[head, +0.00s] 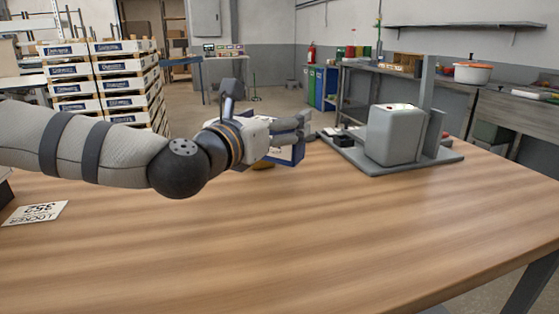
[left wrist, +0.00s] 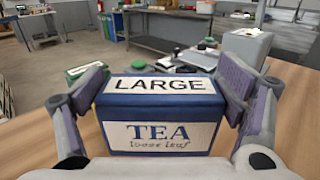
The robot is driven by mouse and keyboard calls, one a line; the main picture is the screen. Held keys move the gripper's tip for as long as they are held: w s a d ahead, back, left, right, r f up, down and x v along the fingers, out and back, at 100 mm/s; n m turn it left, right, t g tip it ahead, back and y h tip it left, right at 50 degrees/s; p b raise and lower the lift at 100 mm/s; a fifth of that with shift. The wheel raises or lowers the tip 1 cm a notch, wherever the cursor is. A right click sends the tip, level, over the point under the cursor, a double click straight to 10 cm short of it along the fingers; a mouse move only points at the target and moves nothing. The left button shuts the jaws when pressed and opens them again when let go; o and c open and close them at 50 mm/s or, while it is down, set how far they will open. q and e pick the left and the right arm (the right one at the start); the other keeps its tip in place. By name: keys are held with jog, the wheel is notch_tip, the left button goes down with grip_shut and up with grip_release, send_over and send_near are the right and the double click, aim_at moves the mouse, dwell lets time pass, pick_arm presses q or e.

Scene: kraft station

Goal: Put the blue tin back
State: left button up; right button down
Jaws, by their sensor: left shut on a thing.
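The blue tin (left wrist: 160,112) has white labels reading "LARGE" and "TEA loose leaf" and fills the middle of the left wrist view. My left gripper (left wrist: 163,84) is shut on it, one finger on each side. In the head view the left gripper (head: 303,128) is above the far part of the table, and the blue tin (head: 293,154) is partly hidden behind the fingers. It looks upright; I cannot tell whether its base touches the table. My right gripper is not in view.
A grey machine on a flat base (head: 395,134) stands to the right of the tin. A green box (left wrist: 84,70) is behind the tin. A locker card (head: 36,213) lies at the table's left. The front of the wooden table (head: 300,240) is clear.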

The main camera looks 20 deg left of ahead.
aim_at(274, 149)
pick_arm(q)
notch_tip(274, 149, down, 6)
jog(key=shift+r+b, duration=0.15)
jog(key=shift+b, duration=0.2)
jog(key=o, duration=1.3)
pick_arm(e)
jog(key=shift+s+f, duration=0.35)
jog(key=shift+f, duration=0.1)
pick_arm(q)
jog(key=shift+s, duration=0.1)
jog(key=s, duration=0.3)
jog(key=s+a, duration=0.1)
jog(key=s, duration=0.5)
jog(key=shift+s+a, duration=0.15)
jog(key=shift+a, duration=0.25)
jog(key=s+p, duration=0.1)
jog(key=p, duration=0.1)
jog(key=s+r+p, duration=0.1)
jog(key=p, duration=0.1)
jog(key=shift+a+r, duration=0.15)
jog(key=shift+a, duration=0.05)
jog(key=shift+s+f+p, duration=0.15)
jog(key=shift+f+p, duration=0.1)
jog(key=shift+p, duration=0.05)
jog(key=shift+f, duration=0.4)
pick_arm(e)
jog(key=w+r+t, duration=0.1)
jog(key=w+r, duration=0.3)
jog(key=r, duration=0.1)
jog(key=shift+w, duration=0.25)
